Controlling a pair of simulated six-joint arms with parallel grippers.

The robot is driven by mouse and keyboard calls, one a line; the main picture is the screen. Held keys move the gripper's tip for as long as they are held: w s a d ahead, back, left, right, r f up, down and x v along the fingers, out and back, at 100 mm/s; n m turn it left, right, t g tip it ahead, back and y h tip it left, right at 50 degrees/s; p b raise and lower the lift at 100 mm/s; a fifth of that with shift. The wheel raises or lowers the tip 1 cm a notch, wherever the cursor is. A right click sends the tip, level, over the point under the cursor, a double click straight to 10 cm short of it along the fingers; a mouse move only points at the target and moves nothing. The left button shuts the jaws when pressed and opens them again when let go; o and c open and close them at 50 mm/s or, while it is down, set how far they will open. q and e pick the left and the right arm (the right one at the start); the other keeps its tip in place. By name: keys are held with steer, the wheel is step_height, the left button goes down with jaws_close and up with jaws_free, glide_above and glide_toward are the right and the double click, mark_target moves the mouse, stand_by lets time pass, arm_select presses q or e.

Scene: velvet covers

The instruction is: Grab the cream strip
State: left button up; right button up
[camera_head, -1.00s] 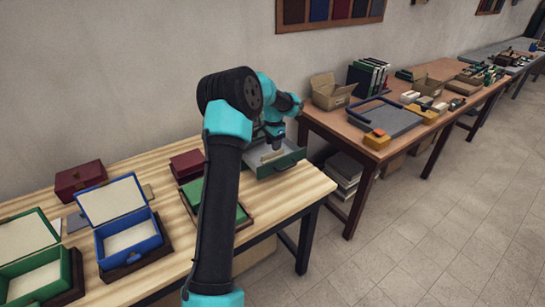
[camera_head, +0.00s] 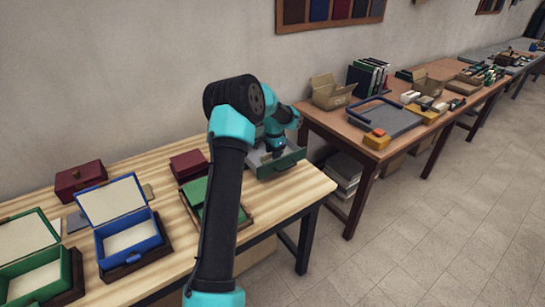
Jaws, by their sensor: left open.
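A green open drawer or tray (camera_head: 280,166) with a pale inside stands at the right end of the near wooden table. My left gripper (camera_head: 275,153) is down inside it, pointing downward, open. Its fingers are small and dark here, and the cream strip cannot be made out clearly under or beside them. I cannot tell whether the fingers touch anything. My right gripper is not in view.
A second table with a cardboard box (camera_head: 333,92) and a grey tray (camera_head: 384,120) is at the right.

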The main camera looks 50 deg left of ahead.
arm_select(q)
jaws_close()
steer(key=shift+r, duration=0.1)
stand_by(0.4)
step_height(320, 180, up, 10)
steer(key=shift+f, duration=0.1)
stand_by(0.4)
stand_by(0.3)
